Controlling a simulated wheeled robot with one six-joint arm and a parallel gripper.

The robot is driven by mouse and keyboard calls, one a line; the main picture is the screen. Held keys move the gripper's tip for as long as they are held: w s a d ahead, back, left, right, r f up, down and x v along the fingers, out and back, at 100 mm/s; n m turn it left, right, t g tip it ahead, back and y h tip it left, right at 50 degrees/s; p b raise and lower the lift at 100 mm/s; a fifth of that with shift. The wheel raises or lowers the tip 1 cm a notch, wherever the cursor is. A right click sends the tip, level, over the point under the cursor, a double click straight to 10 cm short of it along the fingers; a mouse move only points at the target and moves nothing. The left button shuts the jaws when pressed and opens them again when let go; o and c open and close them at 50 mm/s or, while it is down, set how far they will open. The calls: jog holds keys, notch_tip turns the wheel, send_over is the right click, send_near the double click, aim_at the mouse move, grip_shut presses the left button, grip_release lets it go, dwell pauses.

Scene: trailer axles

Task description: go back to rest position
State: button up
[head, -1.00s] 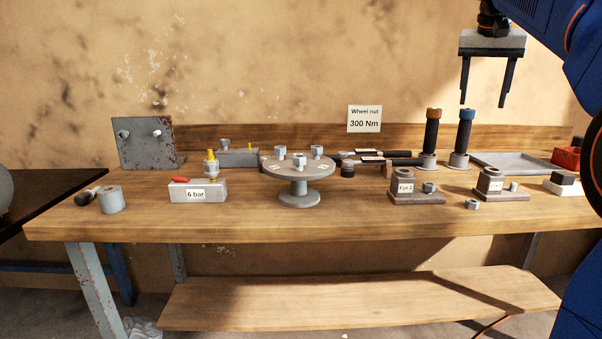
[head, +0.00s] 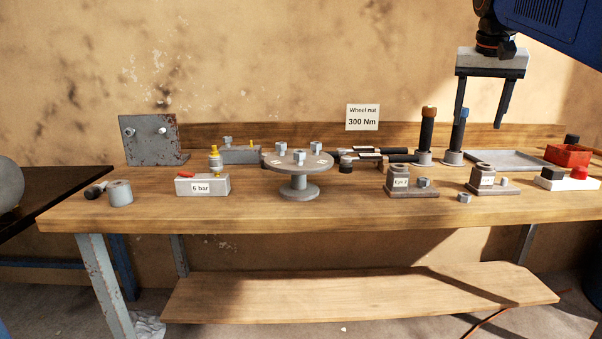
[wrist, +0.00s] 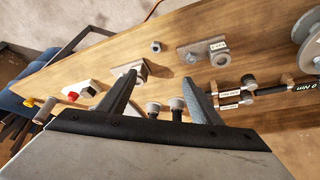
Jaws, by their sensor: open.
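My gripper (head: 481,112) hangs from the upper right of the head view, above the right part of the workbench (head: 330,214). Its two dark fingers point down, spread apart, with nothing between them. In the head view the fingers overlap the upright tool with the blue top (head: 457,130); I cannot tell the exact distance, but they appear above the bench. In the wrist view the open fingers (wrist: 160,92) reach over the bench, with parts visible below them.
A round stand with nuts (head: 299,166) is mid-bench. A 6 bar block (head: 203,186) is at left.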

jog(key=s+a+f+n, duration=0.1)
jog(key=s+a+f, duration=0.3)
jog(key=s+f, duration=0.5)
jog(key=s+a+f+n+y, duration=0.1)
jog(key=s+a+f+n, duration=0.1)
jog(key=s+f, duration=0.8)
jog(key=s+a+f+n+t+y, duration=0.1)
jog(key=s+a+f, duration=0.4)
jog(key=s+f, duration=0.5)
notch_tip(320, 180, down, 9)
jog(key=shift+a+r+n, duration=0.2)
jog(key=shift+a+n, duration=0.15)
jog(key=shift+n, duration=0.35)
